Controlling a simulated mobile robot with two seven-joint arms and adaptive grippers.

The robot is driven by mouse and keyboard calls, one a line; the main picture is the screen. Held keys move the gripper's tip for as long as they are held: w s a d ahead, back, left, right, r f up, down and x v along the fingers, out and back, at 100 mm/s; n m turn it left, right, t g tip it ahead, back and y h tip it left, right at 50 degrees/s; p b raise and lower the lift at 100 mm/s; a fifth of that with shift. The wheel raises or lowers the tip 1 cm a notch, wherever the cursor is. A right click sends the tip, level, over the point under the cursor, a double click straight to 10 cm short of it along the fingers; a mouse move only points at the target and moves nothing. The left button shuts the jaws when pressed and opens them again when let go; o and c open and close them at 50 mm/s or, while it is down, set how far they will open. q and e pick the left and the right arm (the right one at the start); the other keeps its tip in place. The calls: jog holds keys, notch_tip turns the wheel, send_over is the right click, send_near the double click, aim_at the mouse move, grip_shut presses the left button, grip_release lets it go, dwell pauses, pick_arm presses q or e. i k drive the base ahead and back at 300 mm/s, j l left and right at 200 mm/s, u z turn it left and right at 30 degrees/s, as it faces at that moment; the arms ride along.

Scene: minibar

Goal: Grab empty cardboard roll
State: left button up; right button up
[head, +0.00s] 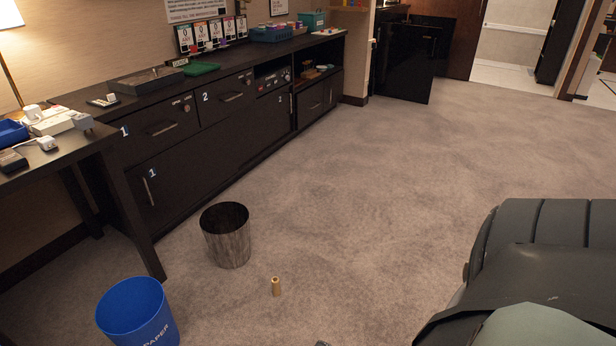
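Neither of my grippers can be made out in the head view. A tiny dark shape shows at the bottom edge below the roll, too cut off to identify.
A desk (130,205) and long dark cabinet (240,140) line the left wall. Dark grey upholstered furniture (550,235) fills the lower right. Carpet between is clear.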

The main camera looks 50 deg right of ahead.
aim_at(276, 287)
jog(key=z, duration=1.35)
jog(key=i+l+z, duration=0.1)
jog(key=z, duration=0.25)
jog(key=i+z, duration=0.15)
jog(key=z, duration=0.2)
jog(key=i+l+z, duration=0.1)
jog(key=z, duration=0.25)
jog(key=i+l, duration=0.1)
jog(key=i, duration=3.35)
jog(key=i+u, duration=0.1)
jog(key=u, duration=0.3)
jog(key=i+u, duration=0.1)
jog(key=u, duration=0.25)
jog(key=i+u, duration=0.1)
jog(key=u, duration=0.3)
jog(key=i+l+u, duration=0.1)
jog(key=u, duration=0.25)
